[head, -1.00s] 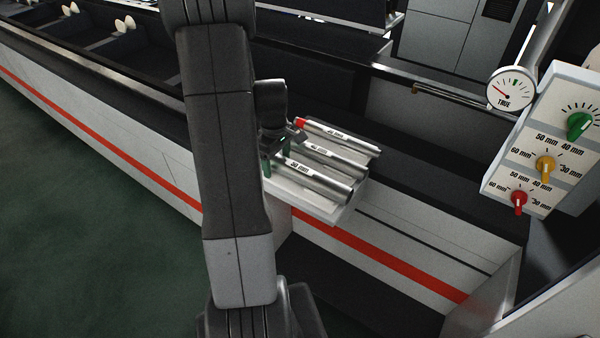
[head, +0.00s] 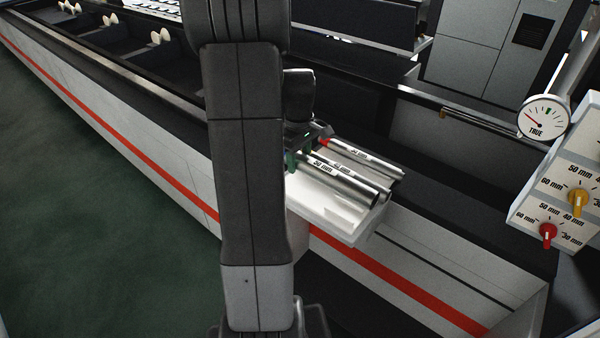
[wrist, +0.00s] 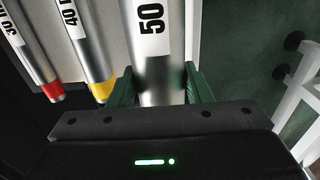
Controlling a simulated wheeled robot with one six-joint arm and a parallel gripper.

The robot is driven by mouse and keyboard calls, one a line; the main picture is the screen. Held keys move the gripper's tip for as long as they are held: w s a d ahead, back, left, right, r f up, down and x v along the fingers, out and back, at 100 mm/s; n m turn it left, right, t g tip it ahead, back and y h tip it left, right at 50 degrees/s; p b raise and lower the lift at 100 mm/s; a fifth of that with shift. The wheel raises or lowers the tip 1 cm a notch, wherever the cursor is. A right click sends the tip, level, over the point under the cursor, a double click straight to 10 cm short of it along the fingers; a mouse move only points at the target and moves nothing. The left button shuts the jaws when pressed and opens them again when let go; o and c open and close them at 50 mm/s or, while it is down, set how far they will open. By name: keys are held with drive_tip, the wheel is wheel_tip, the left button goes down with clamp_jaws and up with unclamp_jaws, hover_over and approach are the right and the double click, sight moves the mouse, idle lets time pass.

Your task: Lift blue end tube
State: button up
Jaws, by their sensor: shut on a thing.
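My gripper (head: 300,158) is shut on the silver tube marked 50 mm (head: 344,182). In the wrist view its green fingers (wrist: 163,88) press on both sides of this tube (wrist: 154,62). The tube's near end is hidden by the gripper body, so no blue shows. In the head view the tube is held above the white tray (head: 335,214), with bare tray below it. The yellow-end 40 mm tube (wrist: 86,48) and the red-end tube (wrist: 34,58) lie beside it, to its left in the wrist view.
The red-end tube (head: 365,156) lies at the back of the tray in the head view. A dark trough runs behind the tray. A gauge (head: 544,118) and a panel with yellow (head: 578,202) and red (head: 548,234) knobs stand at right.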

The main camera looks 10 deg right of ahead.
wheel_tip(320, 180, up, 4)
drive_tip(key=shift+f, duration=0.2)
drive_tip(key=shift+r+p, duration=1.3)
drive_tip(key=shift+r, duration=0.15)
